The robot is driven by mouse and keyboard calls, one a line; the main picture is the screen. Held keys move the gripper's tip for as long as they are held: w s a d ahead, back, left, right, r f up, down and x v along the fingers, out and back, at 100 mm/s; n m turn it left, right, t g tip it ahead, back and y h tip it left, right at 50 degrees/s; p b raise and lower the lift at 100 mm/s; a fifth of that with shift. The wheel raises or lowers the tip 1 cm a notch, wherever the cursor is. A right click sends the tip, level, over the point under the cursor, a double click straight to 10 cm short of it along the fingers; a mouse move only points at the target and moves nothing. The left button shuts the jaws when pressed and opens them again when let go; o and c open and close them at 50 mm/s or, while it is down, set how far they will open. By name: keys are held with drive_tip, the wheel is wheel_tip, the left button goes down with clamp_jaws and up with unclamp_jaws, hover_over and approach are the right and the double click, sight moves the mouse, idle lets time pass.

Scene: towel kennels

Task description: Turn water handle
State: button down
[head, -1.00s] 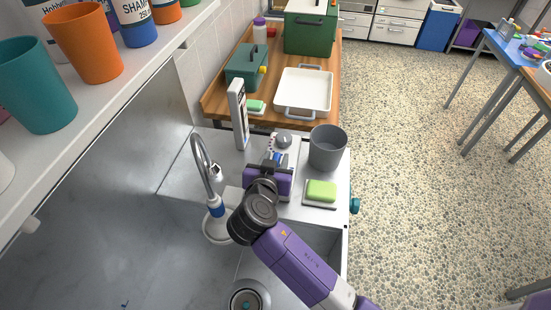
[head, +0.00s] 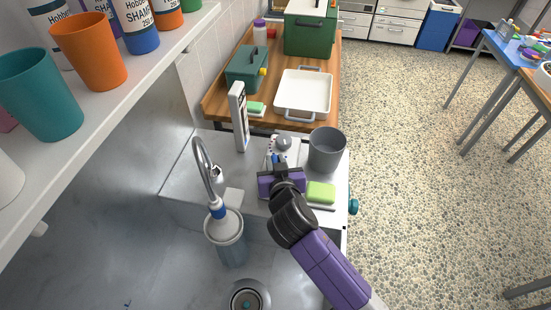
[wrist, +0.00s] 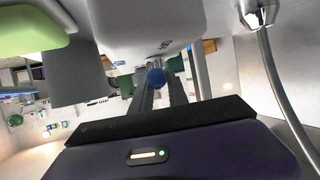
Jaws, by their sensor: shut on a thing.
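The water handle, a small blue round-ended piece (wrist: 155,77), sits between the dark fingers of my gripper (wrist: 163,85) in the wrist view, below a pale housing. In the head view my purple gripper (head: 278,166) is at the counter unit with a grey dial (head: 283,143), and the blue piece shows just beyond the jaws. The fingers are shut on the handle; their contact is partly hidden. The curved chrome tap (head: 205,168) with a blue collar stands to the left, and its metal neck also shows at the right of the wrist view (wrist: 270,65).
A green sponge (head: 320,192) lies close right of my gripper, and a grey bin (head: 327,150) stands behind it. A tall white dispenser (head: 239,115) stands behind left. A grey cylinder (head: 232,252) is below the tap. A cup shelf (head: 110,105) overhangs at upper left.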

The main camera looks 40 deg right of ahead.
drive_tip(key=n+t+y+p, duration=0.2)
drive_tip(key=n+y, duration=0.1)
drive_tip(key=y, duration=0.1)
drive_tip(key=shift+r+n, duration=0.1)
drive_tip(key=shift+n, duration=0.3)
drive_tip(key=shift+n+t+y+b, duration=0.3)
drive_tip(key=shift+n+y+b, duration=0.1)
drive_tip(key=shift+n+y, duration=0.8)
drive_tip(key=shift+n+y+b, duration=0.6)
drive_tip(key=shift+y+b, duration=0.15)
drive_tip(key=shift+y, duration=0.15)
drive_tip(key=shift+n+y, duration=0.4)
drive_tip(key=c, duration=1.3)
unclamp_jaws()
